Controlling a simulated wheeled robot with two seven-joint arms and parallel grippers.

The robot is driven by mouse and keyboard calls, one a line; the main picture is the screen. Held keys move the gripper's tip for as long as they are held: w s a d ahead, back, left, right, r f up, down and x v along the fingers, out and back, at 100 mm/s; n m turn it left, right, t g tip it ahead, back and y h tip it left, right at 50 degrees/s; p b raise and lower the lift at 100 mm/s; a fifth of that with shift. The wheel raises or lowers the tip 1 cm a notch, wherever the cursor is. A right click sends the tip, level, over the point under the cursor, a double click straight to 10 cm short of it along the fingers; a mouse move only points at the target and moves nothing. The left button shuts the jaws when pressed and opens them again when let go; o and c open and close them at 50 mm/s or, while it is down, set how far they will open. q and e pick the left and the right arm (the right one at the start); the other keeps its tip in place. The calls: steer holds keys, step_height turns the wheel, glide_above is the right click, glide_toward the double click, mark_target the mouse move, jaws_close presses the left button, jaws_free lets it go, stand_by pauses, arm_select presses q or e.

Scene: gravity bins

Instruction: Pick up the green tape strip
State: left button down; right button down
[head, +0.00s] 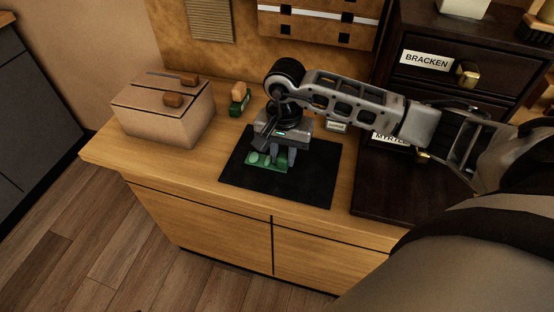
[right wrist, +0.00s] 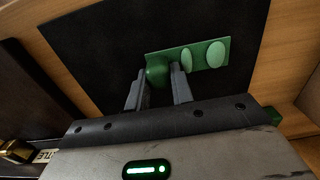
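The green tape strip (head: 262,162) lies flat on a black mat (head: 318,180) on the wooden counter. In the right wrist view the strip (right wrist: 206,55) shows two pale green ovals and a rounder, darker green knob (right wrist: 157,72) at one end. My right gripper (head: 284,158) is low over the mat, pointing down, and partly covers the strip in the head view. In the right wrist view its fingers (right wrist: 159,82) stand apart on either side of the knob. I cannot tell whether they press on it. My left gripper is not in view.
A small green block with a wooden top (head: 239,98) is behind the mat. A dark drawer cabinet (head: 440,65) labelled BRACKEN rises at the right. The counter's front-left stretch is clear.

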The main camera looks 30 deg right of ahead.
steer(key=shift+r, duration=0.1)
steer(key=shift+r, duration=0.15)
step_height(320, 180, up, 2)
steer(key=shift+w+r+b, duration=0.1)
steer(key=shift+b, duration=0.4)
steer(key=s+a+r+b, duration=0.1)
steer(key=s+a+r, duration=0.1)
steer(key=a+r, duration=0.8)
steer(key=a, duration=0.3)
steer(key=shift+s+a+r+b, duration=0.2)
steer(key=shift+s+a+b, duration=0.15)
steer(key=shift+s+a, duration=0.05)
